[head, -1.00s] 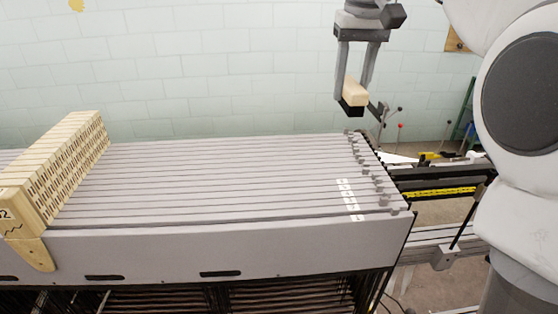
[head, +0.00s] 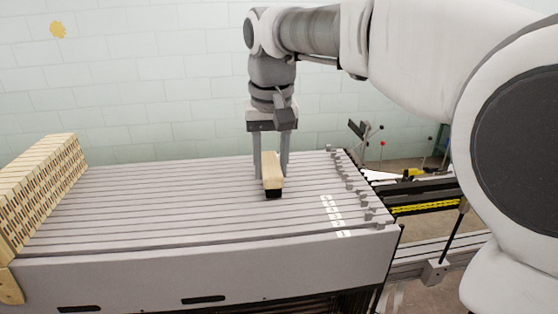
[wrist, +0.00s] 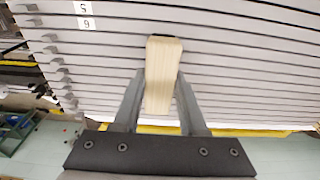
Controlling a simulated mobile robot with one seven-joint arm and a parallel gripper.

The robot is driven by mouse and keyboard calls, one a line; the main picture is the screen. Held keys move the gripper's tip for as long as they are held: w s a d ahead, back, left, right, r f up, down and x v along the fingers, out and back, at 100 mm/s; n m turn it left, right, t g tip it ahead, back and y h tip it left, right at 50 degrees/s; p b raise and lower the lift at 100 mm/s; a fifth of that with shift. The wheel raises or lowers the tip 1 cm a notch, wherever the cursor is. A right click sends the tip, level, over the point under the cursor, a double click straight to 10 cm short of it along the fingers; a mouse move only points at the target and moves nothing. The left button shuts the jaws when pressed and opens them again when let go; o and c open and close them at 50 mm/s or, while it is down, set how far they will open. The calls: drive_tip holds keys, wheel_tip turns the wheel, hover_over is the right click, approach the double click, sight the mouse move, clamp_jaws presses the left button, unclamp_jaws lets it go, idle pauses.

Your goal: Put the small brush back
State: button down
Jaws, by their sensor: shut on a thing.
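The small brush (head: 272,172) has a pale wooden block and dark bristles pointing down. My gripper (head: 272,170) is shut on its wooden block, with one finger on each side. In the head view the brush is in front of the grey slatted top of the loom (head: 150,205), right of its middle. I cannot tell whether the bristles touch the slats or hang just above them. In the wrist view the wooden block (wrist: 163,72) lies between the two fingers, over the grey slats, and its bristles are mostly hidden.
A pale perforated block (head: 42,190) stands on the slats at the left. Small grey end pieces and white number labels (head: 333,215) line the right end of the slats. Black and yellow rails (head: 425,208) lie beyond it at the right. The middle slats are clear.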

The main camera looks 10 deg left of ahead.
sight(272, 168)
drive_tip(key=shift+f, duration=0.25)
drive_tip(key=shift+c, duration=2.2)
unclamp_jaws()
wheel_tip(272, 168, up, 12)
drive_tip(key=s+p, duration=0.1)
drive_tip(key=p, duration=0.1)
drive_tip(key=shift+s+d, duration=0.2)
drive_tip(key=shift+d, duration=0.05)
drive_tip(key=s+d+f+m+t, duration=0.2)
drive_tip(key=s+d+f+t, duration=0.2)
drive_tip(key=s+d+f, duration=1.2)
drive_tip(key=s+d, duration=0.1)
drive_tip(key=d, duration=0.3)
drive_tip(key=shift+d+f+m, duration=0.2)
drive_tip(key=shift+f+m, duration=0.2)
